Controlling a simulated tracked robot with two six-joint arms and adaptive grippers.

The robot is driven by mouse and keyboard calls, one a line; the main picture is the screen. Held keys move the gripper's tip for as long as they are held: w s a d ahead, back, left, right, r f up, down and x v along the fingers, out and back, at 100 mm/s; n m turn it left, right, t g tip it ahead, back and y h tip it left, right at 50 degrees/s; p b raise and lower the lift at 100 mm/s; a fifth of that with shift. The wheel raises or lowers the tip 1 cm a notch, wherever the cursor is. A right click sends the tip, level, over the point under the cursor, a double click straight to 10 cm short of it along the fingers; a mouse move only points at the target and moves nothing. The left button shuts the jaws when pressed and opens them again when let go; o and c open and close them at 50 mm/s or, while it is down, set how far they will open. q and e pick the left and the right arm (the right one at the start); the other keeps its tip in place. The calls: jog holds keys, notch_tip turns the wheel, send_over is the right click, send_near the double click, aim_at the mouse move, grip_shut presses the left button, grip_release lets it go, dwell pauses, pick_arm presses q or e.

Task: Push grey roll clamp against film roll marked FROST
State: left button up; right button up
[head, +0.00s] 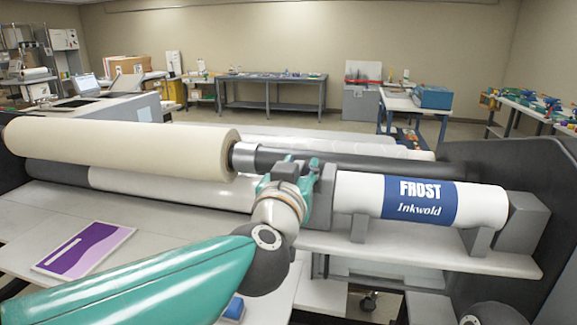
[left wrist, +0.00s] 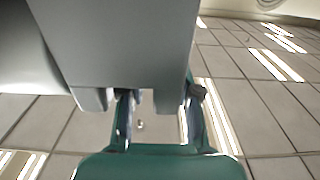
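The white film roll marked FROST (head: 471,204), with a blue label, lies on grey supports on the right half of the machine. A grey roll clamp (head: 322,200) stands upright at its left end; any small gap between them is hard to tell. My left gripper (head: 290,172) is at the left side of this clamp, close to or touching it. In the left wrist view, a large grey block (left wrist: 115,40), apparently the clamp, fills the space past the fingers. The left fingers (left wrist: 159,105) stand apart, with floor showing between them. My right gripper is not in view.
A grey end block (head: 522,222) stands at the roll's right end. A large cream roll (head: 120,145) lies at left, above a dark and white roll behind my arm. A purple sheet (head: 84,248) lies on the left table. A dark side panel (head: 520,160) closes off the right.

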pick_arm(q)
jog(key=shift+o, duration=0.6)
jog(key=shift+s, duration=0.1)
jog(key=v, duration=1.1)
jog(key=shift+s+a, duration=0.2)
jog(key=shift+s, duration=0.1)
